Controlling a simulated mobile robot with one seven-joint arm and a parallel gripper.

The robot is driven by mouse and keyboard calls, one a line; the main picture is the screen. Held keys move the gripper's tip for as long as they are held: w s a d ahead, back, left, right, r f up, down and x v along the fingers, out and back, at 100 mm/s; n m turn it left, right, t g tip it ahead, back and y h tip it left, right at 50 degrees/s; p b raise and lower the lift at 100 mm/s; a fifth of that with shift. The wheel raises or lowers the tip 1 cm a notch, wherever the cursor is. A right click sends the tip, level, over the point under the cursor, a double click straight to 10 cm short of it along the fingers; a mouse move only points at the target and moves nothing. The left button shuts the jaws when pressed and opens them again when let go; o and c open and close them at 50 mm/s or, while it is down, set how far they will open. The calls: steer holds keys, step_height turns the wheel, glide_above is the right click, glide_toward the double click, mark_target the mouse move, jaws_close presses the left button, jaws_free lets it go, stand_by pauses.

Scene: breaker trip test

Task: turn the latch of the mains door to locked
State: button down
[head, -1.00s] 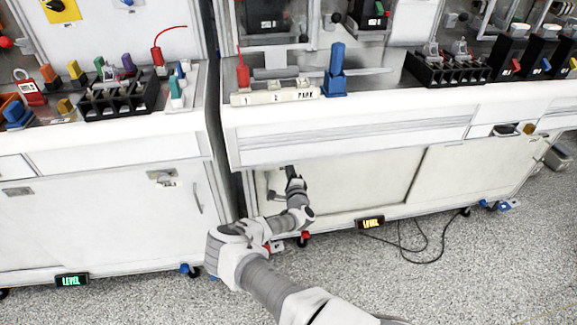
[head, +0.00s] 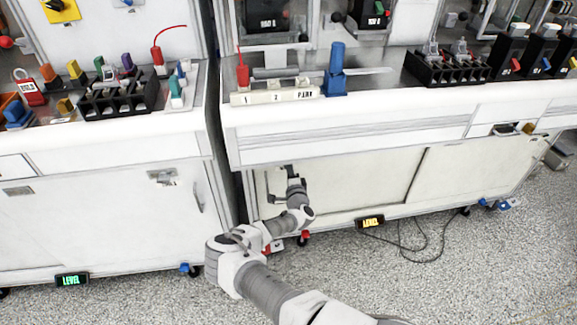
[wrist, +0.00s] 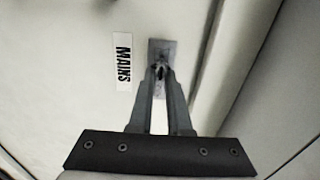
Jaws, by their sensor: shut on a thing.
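The mains door (wrist: 70,75) is a pale panel with a label reading MAINS (wrist: 123,62), which shows sideways in the wrist view. A small grey metal latch plate (wrist: 162,46) is fixed on it beside the label. My gripper (wrist: 161,74) has its fingertips together on the small dark latch knob (wrist: 160,70) at this plate. The fingers hide most of the knob, so its exact angle is hard to tell. In the head view my gripper (head: 290,172) is below the right bench's front edge, at the lower cabinet; the latch is hidden there.
The right bench top (head: 400,105) overhangs just above my gripper. The left bench (head: 110,180) stands close beside my arm, with a narrow gap between. A black cable (head: 425,255) lies on the floor to the right. Open floor (head: 480,290) lies in front.

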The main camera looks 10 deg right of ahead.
steer(key=c, duration=0.9)
jaws_free()
steer(key=shift+o, duration=0.2)
steer(key=shift+s, duration=0.1)
steer(key=s+p, duration=0.4)
steer(key=s, duration=1.3)
steer(key=shift+s, duration=0.1)
